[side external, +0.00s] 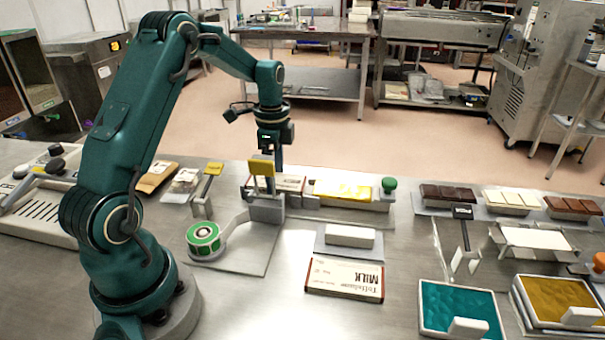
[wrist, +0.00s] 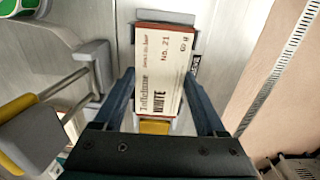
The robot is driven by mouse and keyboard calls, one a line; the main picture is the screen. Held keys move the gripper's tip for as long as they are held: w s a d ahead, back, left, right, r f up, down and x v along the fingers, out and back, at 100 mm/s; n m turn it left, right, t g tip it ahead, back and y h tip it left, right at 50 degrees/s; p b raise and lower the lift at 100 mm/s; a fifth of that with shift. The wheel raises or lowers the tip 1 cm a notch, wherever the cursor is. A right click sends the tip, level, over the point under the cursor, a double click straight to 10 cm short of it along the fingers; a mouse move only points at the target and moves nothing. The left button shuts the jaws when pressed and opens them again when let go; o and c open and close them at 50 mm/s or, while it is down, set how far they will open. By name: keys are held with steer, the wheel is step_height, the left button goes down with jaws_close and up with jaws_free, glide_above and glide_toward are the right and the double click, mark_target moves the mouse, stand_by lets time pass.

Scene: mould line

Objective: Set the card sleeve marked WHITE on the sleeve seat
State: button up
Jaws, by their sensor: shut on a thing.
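The WHITE card sleeve (wrist: 165,75), cream with brown ends, is between my gripper's two fingers (wrist: 161,85) in the wrist view, and they are shut on it. Its printed face is towards the wrist camera. In the side view my gripper (side external: 278,165) points down behind the grey dispenser, and the sleeve (side external: 291,183) shows low beneath it, partly hidden. I cannot tell whether the sleeve touches what is below. I cannot clearly pick out the sleeve seat; a grey block (wrist: 165,19) shows just beyond the sleeve's far end in the wrist view.
A dispenser (side external: 266,208) with a green tape roll (side external: 203,239) and yellow-handled lever (side external: 262,167) stands close in front. A yellow foil piece (side external: 342,190) lies right of the sleeve. A MILK sleeve (side external: 345,278) lies before a grey plate (side external: 335,252). Teal (side external: 457,309) and mustard trays stand right.

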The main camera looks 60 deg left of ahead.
steer(key=o, duration=1.2)
steer(key=shift+o, duration=0.2)
